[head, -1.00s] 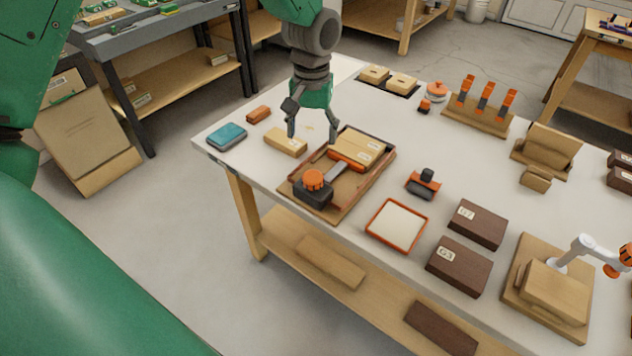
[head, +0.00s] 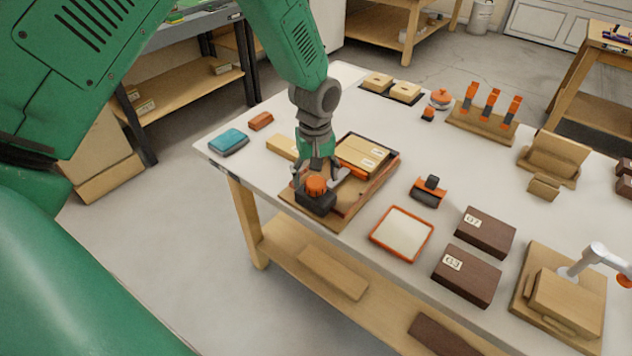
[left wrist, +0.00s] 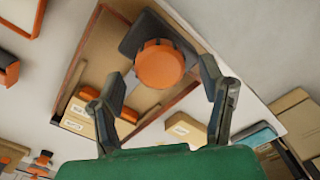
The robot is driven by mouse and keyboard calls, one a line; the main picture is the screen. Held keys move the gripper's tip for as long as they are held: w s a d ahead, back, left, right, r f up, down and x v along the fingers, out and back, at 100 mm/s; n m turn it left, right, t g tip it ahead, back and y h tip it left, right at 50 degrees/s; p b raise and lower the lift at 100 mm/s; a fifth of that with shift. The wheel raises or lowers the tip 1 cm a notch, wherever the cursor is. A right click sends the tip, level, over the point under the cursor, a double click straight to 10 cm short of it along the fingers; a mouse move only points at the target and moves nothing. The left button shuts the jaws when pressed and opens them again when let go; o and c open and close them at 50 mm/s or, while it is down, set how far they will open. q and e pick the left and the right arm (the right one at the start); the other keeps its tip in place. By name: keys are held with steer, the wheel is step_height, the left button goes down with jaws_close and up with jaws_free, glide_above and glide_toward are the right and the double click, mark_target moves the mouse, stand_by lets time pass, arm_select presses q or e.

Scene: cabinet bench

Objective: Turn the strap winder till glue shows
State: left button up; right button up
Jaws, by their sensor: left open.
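The strap winder (head: 316,186) has an orange round knob on a dark block, at the near-left corner of a wooden tray (head: 345,217). A grey strap leads from it toward wood blocks (head: 362,154) joined in the tray, with an orange strip at their side. My left gripper (head: 317,178) is open just above the knob, its fingers on either side. In the left wrist view the knob (left wrist: 159,64) lies between and beyond the open fingertips, with no clear contact. No glue can be made out at the joint. My right gripper is not in view.
A light wood block (head: 283,146) and a teal box (head: 228,141) lie left of the tray. A clamp-like orange and black tool (head: 429,191), an orange-rimmed pad (head: 402,234) and dark numbered blocks (head: 485,232) stand to the right.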

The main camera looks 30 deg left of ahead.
arm_select(q)
steer(key=shift+f, duration=1.05)
steer(key=c, duration=1.2)
steer(key=shift+o, duration=0.2)
steer(key=shift+r+m+p, duration=0.2)
steer(key=shift+m+p, duration=0.85)
steer(key=shift+m, duration=0.45)
steer(key=shift+f+m+p, duration=0.15)
steer(key=shift+m+p, duration=0.3)
steer(key=shift+m, duration=0.95)
steer(key=o, duration=1.2)
steer(key=shift+c, duration=0.2)
